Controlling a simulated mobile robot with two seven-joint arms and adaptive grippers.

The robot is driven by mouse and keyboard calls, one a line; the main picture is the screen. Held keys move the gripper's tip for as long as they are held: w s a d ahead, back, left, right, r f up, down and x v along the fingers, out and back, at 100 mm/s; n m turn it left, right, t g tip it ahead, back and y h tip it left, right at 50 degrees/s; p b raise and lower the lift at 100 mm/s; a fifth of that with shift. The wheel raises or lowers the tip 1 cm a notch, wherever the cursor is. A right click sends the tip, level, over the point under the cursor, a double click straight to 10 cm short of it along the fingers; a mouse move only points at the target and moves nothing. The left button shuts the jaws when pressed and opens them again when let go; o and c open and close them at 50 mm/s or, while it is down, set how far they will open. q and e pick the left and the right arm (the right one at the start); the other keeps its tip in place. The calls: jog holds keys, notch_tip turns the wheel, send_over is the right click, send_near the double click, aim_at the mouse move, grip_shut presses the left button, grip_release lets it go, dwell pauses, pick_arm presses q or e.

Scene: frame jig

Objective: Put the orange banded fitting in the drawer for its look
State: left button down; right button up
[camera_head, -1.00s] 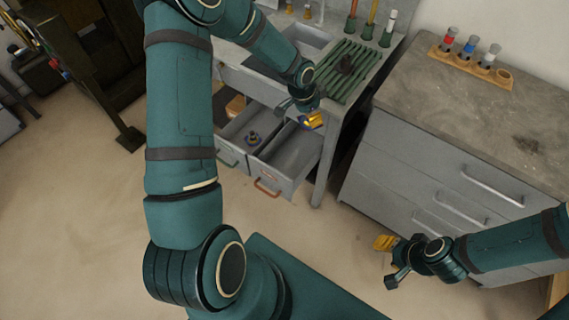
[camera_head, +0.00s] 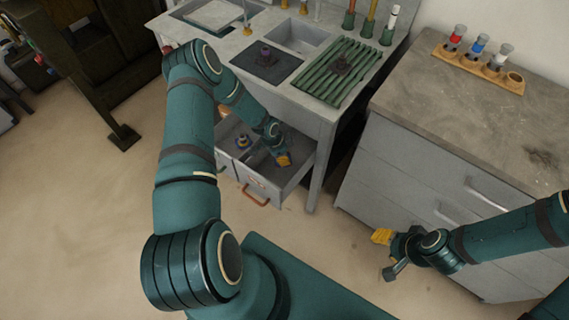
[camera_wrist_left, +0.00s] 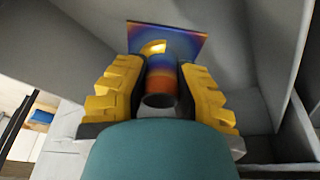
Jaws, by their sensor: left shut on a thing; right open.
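My left gripper (camera_head: 283,159) is down inside the open right drawer (camera_head: 289,189), which has an orange-red handle (camera_head: 257,197). In the left wrist view, its yellow fingers (camera_wrist_left: 160,85) are shut on the fitting (camera_wrist_left: 162,80), which has an orange band, a grey open end and a blue-purple square flange. The head view hides most of this fitting, and whether it touches the drawer floor is unclear. The open left drawer (camera_head: 226,163) holds another dark fitting (camera_head: 243,141). My right gripper (camera_head: 385,250) is open and empty in front of the right cabinet.
A dark fitting stands on a dark mat (camera_head: 280,72) by the sink (camera_head: 301,37); another is on the green slatted rack (camera_head: 350,85). The cabinet (camera_head: 420,165) at right carries a wooden holder (camera_head: 510,82) with capped tubes. The drawer walls are close around my left gripper.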

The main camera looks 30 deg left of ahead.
pick_arm(q)
jog(key=shift+f+b, duration=0.55)
jog(key=shift+f, duration=1.85)
jog(key=shift+f, duration=0.15)
jog(key=c, duration=0.9)
grip_release()
jog(key=p+v, duration=0.2)
jog(key=v, duration=1)
jog(key=shift+p, duration=0.4)
jog(key=s+d+r+n+h, duration=0.1)
jog(key=s+d+r+n, duration=0.1)
jog(key=d, duration=0.6)
jog(key=s+d+r+n+h, duration=0.1)
jog(key=s+d+r+n, duration=0.1)
jog(key=d, duration=0.5)
jog(key=s+d+r+n, duration=0.1)
jog(key=s+d+n, duration=0.1)
jog(key=s+d, duration=0.1)
jog(key=s+d+r+n, duration=0.2)
jog(key=s+d+n, duration=0.1)
jog(key=s, duration=0.1)
jog(key=s+d+r+n, duration=0.2)
jog(key=s+d, duration=0.1)
jog(key=shift+s+d+r+n+g+y, duration=0.1)
jog(key=shift+s+d+n+g+y, duration=0.2)
jog(key=shift+s+d+n+y, duration=0.1)
